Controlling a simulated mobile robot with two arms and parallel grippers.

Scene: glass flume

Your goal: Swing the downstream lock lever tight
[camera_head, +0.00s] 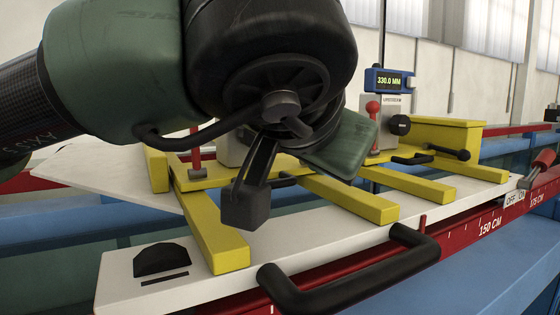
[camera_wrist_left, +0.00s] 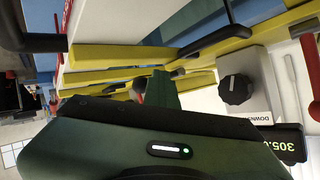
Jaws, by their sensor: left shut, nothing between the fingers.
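A downstream gauge block (camera_wrist_left: 262,75), its label partly cut off, shows in my left wrist view with a black knob (camera_wrist_left: 237,90) and a lit display (camera_wrist_left: 288,142). A red lever (camera_wrist_left: 310,70) stands beside it at the right edge, partly out of frame. In the head view a red upright lever (camera_head: 195,150) shows just left of my arm, which hides most of that block. No label tells which lever is the lock lever. My left gripper (camera_head: 345,145) is shut and empty, over the yellow frame; its tip shows in the wrist view (camera_wrist_left: 165,90). My right gripper is out of view.
An upstream gauge block (camera_head: 368,128) reading 330.0 MM stands at right with a red-knobbed lever (camera_head: 373,112). Yellow bars (camera_head: 350,195) cross the white plate (camera_head: 330,233). A large black handle (camera_head: 350,280) sticks out in front. A red scale rail (camera_head: 480,228) runs along the front.

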